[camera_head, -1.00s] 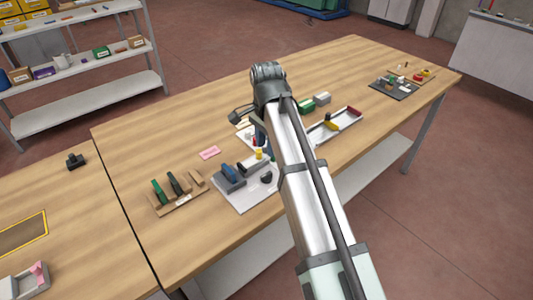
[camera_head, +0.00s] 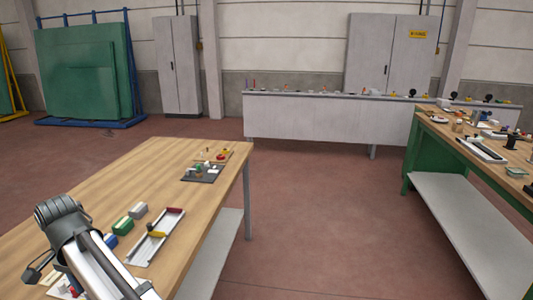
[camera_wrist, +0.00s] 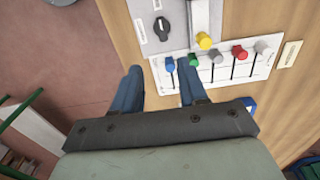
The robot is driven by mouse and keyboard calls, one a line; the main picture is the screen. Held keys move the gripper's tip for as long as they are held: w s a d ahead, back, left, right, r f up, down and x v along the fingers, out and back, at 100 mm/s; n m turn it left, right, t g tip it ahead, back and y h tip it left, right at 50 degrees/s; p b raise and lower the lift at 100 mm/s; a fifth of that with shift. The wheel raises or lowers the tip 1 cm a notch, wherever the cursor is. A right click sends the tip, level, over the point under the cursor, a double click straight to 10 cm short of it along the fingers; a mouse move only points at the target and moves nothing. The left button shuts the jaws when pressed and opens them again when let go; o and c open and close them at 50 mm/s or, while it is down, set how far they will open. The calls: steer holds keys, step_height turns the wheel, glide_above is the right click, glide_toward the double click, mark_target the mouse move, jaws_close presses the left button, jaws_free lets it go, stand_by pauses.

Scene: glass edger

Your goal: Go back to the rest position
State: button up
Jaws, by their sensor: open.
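My gripper (camera_wrist: 160,84) is open in the wrist view, with its two blue fingers apart and nothing between them. It hangs over the edge of a white slider panel (camera_wrist: 216,72) on the wooden table. The fingertips are close to the blue knob (camera_wrist: 169,64) and green knob (camera_wrist: 193,60); whether they touch cannot be told. Red and grey knobs are further right, and a yellow knob (camera_wrist: 204,41) sits above. In the head view my arm is at the lower left and my gripper's fingers are not clearly visible.
The wooden table (camera_head: 150,170) holds a long tray (camera_head: 152,240), small green, blue and grey boxes, and a dark mat (camera_head: 203,174) with small parts. A green workbench (camera_head: 420,150) stands at right, a long grey counter (camera_head: 310,118) behind. Open floor lies between.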

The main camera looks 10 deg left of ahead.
steer(key=w+d+f, duration=1)
steer(key=w+d, duration=0.1)
steer(key=d, duration=0.2)
steer(key=w+d+f, duration=1)
steer(key=d, duration=0.4)
steer(key=w+d+f, duration=0.2)
steer(key=d+f, duration=0.2)
steer(key=d, duration=0.4)
steer(key=w+d+f, duration=0.1)
steer(key=d+f, duration=0.3)
steer(key=d, duration=0.4)
steer(key=s+d+f, duration=0.2)
steer(key=d+f, duration=0.1)
steer(key=d, duration=0.5)
steer(key=s+d+f, duration=0.2)
steer(key=d+f, duration=0.1)
steer(key=d, duration=0.4)
steer(key=s+d+f, duration=0.2)
steer(key=d+f, duration=0.2)
steer(key=d, duration=0.4)
steer(key=s+f+g, duration=0.3)
steer(key=s+f, duration=0.7)
steer(key=s, duration=0.4)
steer(key=s+f+g, duration=0.3)
steer(key=s+f, duration=0.7)
steer(key=s, duration=0.5)
steer(key=shift+s+a+f+g, duration=0.15)
steer(key=shift+s+g, duration=0.1)
steer(key=shift+g, duration=0.15)
